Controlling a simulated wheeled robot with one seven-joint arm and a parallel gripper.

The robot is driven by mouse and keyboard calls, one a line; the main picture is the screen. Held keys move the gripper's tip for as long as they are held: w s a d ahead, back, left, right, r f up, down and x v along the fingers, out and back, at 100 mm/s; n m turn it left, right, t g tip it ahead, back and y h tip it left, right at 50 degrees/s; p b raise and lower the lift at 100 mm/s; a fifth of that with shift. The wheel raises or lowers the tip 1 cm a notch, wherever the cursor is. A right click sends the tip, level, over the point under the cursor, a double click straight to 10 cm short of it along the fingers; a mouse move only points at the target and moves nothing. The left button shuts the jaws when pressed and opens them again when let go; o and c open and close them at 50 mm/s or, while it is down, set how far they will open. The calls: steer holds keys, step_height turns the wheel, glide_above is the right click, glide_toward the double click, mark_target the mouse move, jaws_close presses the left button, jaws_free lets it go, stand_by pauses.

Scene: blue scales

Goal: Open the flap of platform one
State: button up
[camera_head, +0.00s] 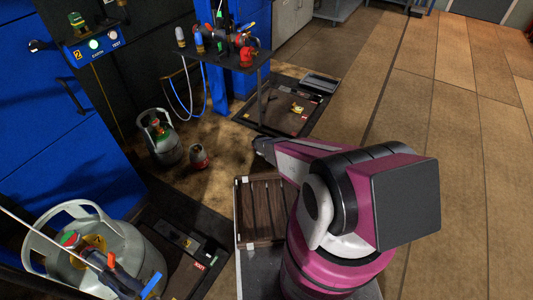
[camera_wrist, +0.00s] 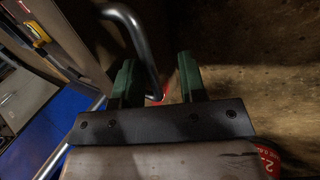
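Two dark floor platforms show in the head view: one at the back (camera_head: 268,118) with a yellow item (camera_head: 297,108) on it, and one at the lower left (camera_head: 180,275). I cannot tell which is platform one or whether a flap is raised. My gripper (camera_head: 262,146) is at the end of my magenta arm, just in front of the back platform. In the wrist view its green fingers (camera_wrist: 158,85) are apart. A bent metal tube (camera_wrist: 140,40) reaches down between them, nearer the left finger; contact is unclear. A brown panel (camera_wrist: 45,15) lies at upper left.
A small table (camera_head: 225,58) with fittings and hoses stands over the back platform. A grey gas cylinder (camera_head: 162,140) and small red cylinder (camera_head: 198,158) stand left of my arm. A large cylinder (camera_head: 125,250) is at lower left. Floor at right (camera_head: 460,130) is clear.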

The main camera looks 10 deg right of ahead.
steer(key=v, duration=1)
steer(key=shift+s+r, duration=0.15)
steer(key=shift+r, duration=0.1)
steer(key=shift+a, duration=0.1)
steer(key=s+d+r+m+g+y, duration=0.1)
steer(key=s+d+r+m, duration=0.2)
steer(key=s+r, duration=0.3)
steer(key=s+d+r+m+g+y, duration=0.1)
steer(key=s+r, duration=0.6)
steer(key=r, duration=1)
steer(key=s+d+r+m+g+y, duration=0.1)
steer(key=s+d+r+m, duration=0.4)
steer(key=r, duration=0.7)
steer(key=shift+s+d+m+g, duration=0.35)
steer(key=shift+s+m+g, duration=0.35)
steer(key=shift+s+m, duration=0.2)
